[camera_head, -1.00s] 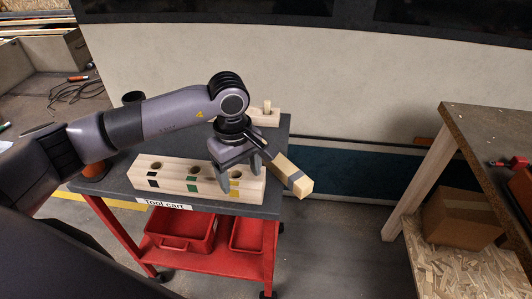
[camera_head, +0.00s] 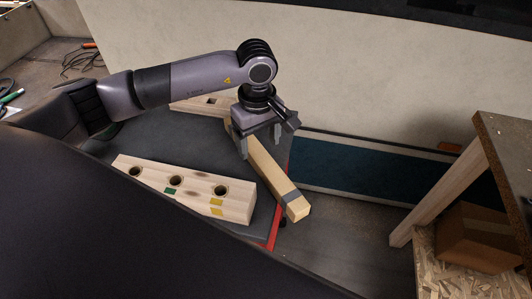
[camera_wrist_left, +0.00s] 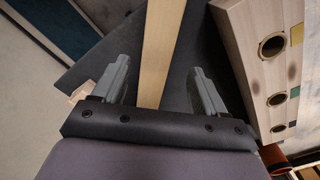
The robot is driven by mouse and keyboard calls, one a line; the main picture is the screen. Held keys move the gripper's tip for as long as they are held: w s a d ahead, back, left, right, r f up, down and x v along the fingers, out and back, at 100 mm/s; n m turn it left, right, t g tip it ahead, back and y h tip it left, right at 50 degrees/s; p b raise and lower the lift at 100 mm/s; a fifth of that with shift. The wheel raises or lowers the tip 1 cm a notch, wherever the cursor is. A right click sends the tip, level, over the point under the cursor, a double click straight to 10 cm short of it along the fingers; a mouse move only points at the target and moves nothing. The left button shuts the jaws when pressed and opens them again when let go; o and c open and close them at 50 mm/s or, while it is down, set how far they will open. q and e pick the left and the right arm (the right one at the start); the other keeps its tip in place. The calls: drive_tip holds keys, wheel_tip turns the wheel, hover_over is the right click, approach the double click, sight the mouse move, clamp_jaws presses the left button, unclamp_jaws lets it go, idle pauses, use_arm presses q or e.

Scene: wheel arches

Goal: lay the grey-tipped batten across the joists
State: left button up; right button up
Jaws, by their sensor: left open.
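The batten (camera_head: 268,168) is a long pale wooden bar with a grey band (camera_head: 291,197) near its front end. It lies slantwise on the dark cart top, and its banded end reaches the cart's right edge. My left gripper (camera_head: 273,143) is open over the batten's rear part. In the left wrist view, the batten (camera_wrist_left: 161,45) runs between the two spread fingers of the left gripper (camera_wrist_left: 160,68), with gaps on both sides. The banded end is not visible there. My right gripper is not in view. I cannot make out any joists.
A wooden block with round holes and coloured marks (camera_head: 190,187) lies on the cart top (camera_head: 165,140), left of the batten. Another pale block (camera_head: 190,104) is behind. A workbench (camera_head: 508,150) with a cardboard box (camera_head: 480,238) below stands right, across a floor gap.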

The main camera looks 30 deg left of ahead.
sight(262, 156)
use_arm(q)
drive_tip(key=f, duration=0.6)
drive_tip(key=shift+d+p, duration=0.25)
drive_tip(key=shift+p, duration=0.15)
drive_tip(key=shift+w+r, duration=0.1)
drive_tip(key=shift+w, duration=0.05)
drive_tip(key=c, duration=1.3)
